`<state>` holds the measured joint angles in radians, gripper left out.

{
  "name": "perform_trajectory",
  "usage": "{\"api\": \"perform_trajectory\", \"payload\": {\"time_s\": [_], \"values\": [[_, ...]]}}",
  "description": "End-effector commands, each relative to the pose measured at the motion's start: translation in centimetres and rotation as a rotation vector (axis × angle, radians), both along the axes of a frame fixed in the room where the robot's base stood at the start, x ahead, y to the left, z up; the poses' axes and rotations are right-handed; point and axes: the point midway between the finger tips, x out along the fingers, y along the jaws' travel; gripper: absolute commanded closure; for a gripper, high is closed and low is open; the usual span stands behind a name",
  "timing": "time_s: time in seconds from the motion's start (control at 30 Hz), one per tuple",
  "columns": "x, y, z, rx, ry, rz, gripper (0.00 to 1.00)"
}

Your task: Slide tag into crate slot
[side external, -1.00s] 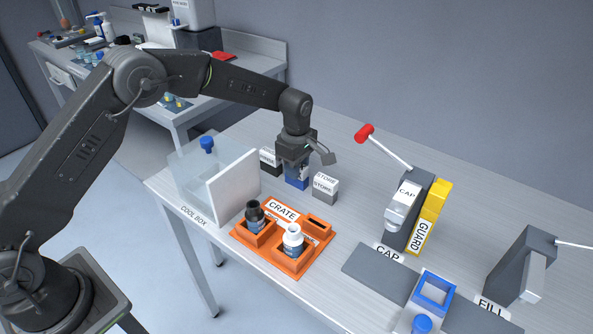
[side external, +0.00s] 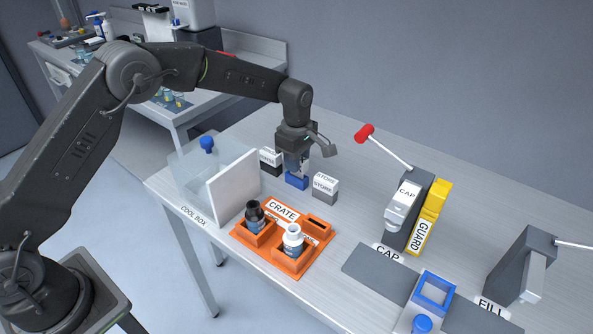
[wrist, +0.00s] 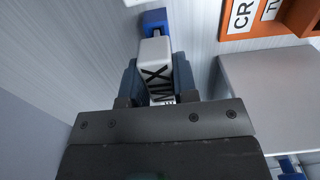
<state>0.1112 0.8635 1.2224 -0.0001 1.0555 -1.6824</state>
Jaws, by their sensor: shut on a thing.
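My gripper (side external: 296,163) is over a blue block (side external: 297,181) at the back of the table. In the wrist view my gripper (wrist: 157,85) is shut on a white tag (wrist: 154,55) with black lettering. The blue block (wrist: 154,20) shows just beyond the tag. I cannot tell whether the tag's lower end is still inside the block. The orange crate (side external: 295,272) lies nearer the front, and a corner of it shows in the wrist view (wrist: 264,33). Its raised block with a dark slot (side external: 318,224) is at the crate's right rear, with nothing visible in the slot.
A black-topped bottle (side external: 254,213) and a white-topped bottle (side external: 292,237) stand in the crate. A grey STORE block (side external: 325,187) and a black block (side external: 270,163) flank the blue one. A white panel (side external: 233,186) stands left; the CAP press (side external: 404,205) is right.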

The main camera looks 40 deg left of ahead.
Motion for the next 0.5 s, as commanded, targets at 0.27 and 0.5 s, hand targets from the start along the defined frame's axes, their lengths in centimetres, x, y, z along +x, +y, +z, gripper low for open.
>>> {"api": "perform_trajectory", "payload": {"time_s": [0.27, 0.5], "values": [[0.0, 0.0, 1.1, 0.0, 0.0, 0.0, 1.0], [0.0, 0.0, 2.0, 0.0, -0.002, 0.0, 1.0]]}}
